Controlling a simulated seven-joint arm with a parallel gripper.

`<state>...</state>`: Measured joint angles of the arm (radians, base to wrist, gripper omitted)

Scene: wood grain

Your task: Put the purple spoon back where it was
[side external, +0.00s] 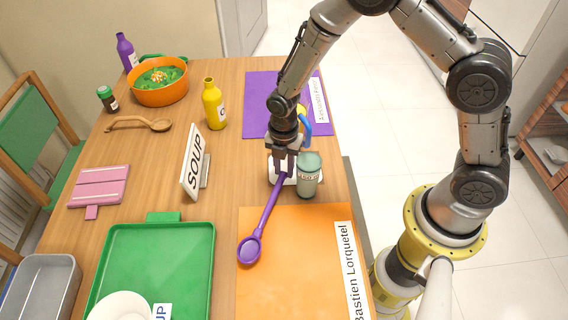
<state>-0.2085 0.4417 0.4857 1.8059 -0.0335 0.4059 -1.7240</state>
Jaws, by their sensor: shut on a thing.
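The purple spoon (261,219) slants down and to the left from my gripper, its bowl over the top left corner of the orange mat (290,265). My gripper (286,171) is shut on the upper end of the handle. Just behind and around the fingertips is a small white object (274,175), partly hidden by my gripper. A grey-green labelled jar (309,177) stands right beside my gripper on the right. I cannot tell whether the spoon's bowl touches the mat.
A white SOUP sign (194,163) stands left of my gripper. A yellow bottle (214,106), an orange pot (160,86), a wooden spoon (140,123) and a purple mat (277,110) lie farther back. A green tray (150,262) and a pink board (98,187) are at left.

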